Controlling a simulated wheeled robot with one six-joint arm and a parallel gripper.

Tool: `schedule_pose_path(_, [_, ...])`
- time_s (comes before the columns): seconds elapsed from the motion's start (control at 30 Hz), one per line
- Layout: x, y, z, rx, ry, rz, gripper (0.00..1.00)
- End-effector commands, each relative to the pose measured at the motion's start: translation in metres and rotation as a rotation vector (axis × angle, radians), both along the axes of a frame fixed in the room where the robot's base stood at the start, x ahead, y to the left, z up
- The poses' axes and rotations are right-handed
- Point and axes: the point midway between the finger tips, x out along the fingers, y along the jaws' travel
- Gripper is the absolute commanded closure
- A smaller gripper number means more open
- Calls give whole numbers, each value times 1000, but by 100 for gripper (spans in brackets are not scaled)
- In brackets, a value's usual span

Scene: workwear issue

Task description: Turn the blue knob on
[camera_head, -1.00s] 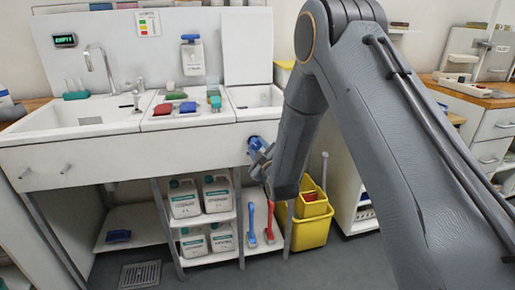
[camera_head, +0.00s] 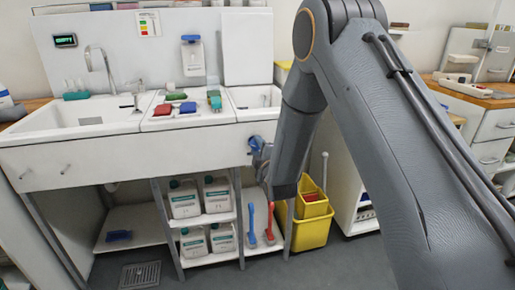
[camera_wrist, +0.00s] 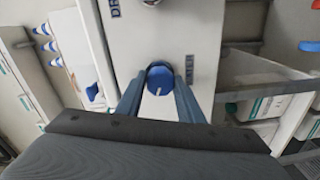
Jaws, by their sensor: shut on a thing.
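The blue knob (camera_wrist: 160,79) sits on the white front panel of the sink unit, with a pale pointer line on its face. In the wrist view my gripper (camera_wrist: 158,92) has one finger on each side of it, and the jaws are shut on it. In the head view the knob (camera_head: 256,143) shows as a small blue spot at the right end of the panel, partly hidden by my gripper and arm.
Sponges and brushes lie on the sink top (camera_head: 160,124). White jugs (camera_head: 184,198) stand on the shelf below. A yellow mop bucket (camera_head: 312,232) stands below and right of my gripper. A small display (camera_head: 65,40) hangs on the back wall.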

Motion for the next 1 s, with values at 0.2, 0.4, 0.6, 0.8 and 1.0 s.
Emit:
schedule_pose_path(0.2, [-1,2,-1,-2,2,4,88])
schedule_pose_path(0.4, [-1,2,-1,-1,2,4,53])
schedule_pose_path(0.6, [0,0,-1,-2,2,1,48])
schedule_pose_path(0.8, [-5,-2,-1,-2,3,1,48])
schedule_pose_path(1.0, [-33,-9,1,-2,2,2,48])
